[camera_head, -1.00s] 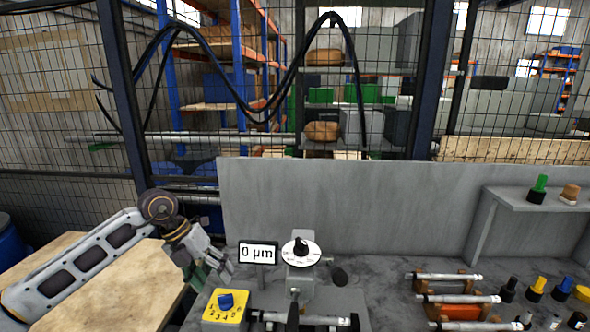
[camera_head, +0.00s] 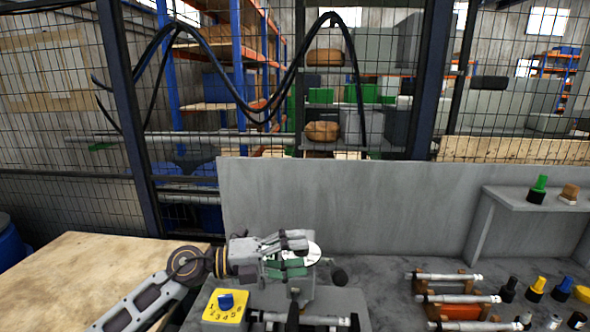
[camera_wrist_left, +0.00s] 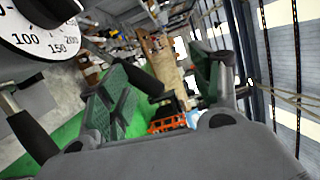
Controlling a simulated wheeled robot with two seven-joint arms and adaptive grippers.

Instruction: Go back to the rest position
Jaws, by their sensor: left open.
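My left gripper (camera_head: 292,258) is over the grinder in the head view, pointing right, its green-padded fingers in front of the round white dial (camera_head: 314,254) and hiding most of it. The dial (camera_wrist_left: 40,30) shows close by at the upper left there, with numbers such as 100 and 150. I cannot tell whether the gripper touches the dial. The small display is hidden behind the arm. My right gripper is not in view.
A yellow box with a blue knob (camera_head: 226,307) stands just below my left arm. Several cylindrical workpieces (camera_head: 458,299) lie on holders at the right. A grey panel (camera_head: 380,205) closes off the back. The wooden table (camera_head: 90,275) at the left is bare.

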